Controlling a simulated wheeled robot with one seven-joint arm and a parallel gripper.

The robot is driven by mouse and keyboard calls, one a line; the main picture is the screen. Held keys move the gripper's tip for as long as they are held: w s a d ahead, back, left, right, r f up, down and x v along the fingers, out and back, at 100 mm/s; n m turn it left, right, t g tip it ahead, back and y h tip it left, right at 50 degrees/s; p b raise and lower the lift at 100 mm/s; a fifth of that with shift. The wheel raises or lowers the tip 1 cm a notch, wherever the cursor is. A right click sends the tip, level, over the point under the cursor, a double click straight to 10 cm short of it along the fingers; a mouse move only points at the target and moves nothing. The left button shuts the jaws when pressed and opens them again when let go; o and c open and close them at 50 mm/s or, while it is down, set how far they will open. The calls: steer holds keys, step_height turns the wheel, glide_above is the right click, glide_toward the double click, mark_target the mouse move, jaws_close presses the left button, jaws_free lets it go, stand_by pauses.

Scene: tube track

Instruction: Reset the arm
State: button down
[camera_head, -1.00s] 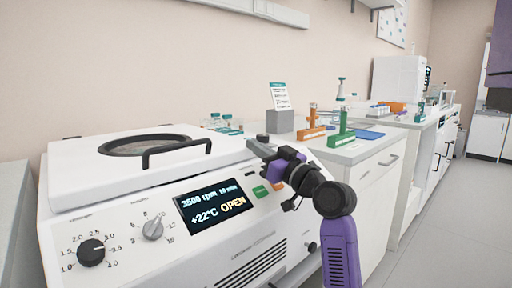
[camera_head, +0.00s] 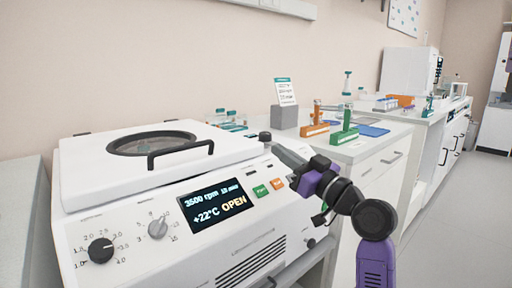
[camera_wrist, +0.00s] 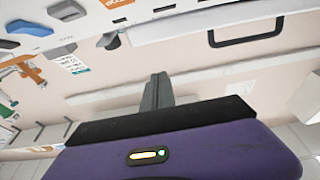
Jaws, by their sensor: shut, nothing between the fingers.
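My gripper (camera_head: 283,153) is at the end of my purple and black arm, at the front right of the white centrifuge (camera_head: 110,240). It is above the green button (camera_head: 260,191) and the orange button (camera_head: 278,184). In the wrist view the gripper's grey fingers (camera_wrist: 155,88) are together with nothing between them. The centrifuge lid (camera_head: 70,165) with its round window and black handle looks down, while the display (camera_head: 215,202) reads 3500 rpm, +22°C and OPEN.
Behind the gripper, a bench holds an orange rack (camera_head: 314,130), a green rack (camera_head: 343,136), a blue mat (camera_head: 375,130) and a grey block (camera_head: 284,117) with a card. A further bench with a white machine (camera_head: 408,70) stands at the back right. The floor (camera_head: 455,200) at right is clear.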

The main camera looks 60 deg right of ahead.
steer(key=shift+s, duration=0.15)
step_height(320, 180, up, 2)
steer(key=s+d+m+h, duration=0.3)
steer(key=h, duration=0.1)
steer(key=s+a+f+m+g, duration=0.1)
steer(key=s+a+f, duration=0.1)
steer(key=a+f, duration=0.85)
steer(key=s+a+f+g, duration=0.1)
steer(key=s+a+f, duration=0.2)
steer(key=a+f, duration=0.7)
steer(key=s+a+f+n+g+y, duration=0.2)
steer(key=s+a+f+n+y, duration=0.25)
steer(key=s+a+f, duration=0.35)
steer(key=s+a+f+n+g+y, duration=0.1)
steer(key=s+a+f+n+y, duration=0.3)
steer(key=s+a, duration=0.55)
step_height(320, 180, up, 23)
steer(key=w+m+y+p, duration=0.1)
steer(key=p, duration=2.3)
steer(key=shift+w+a, duration=0.15)
steer(key=shift+a, duration=0.15)
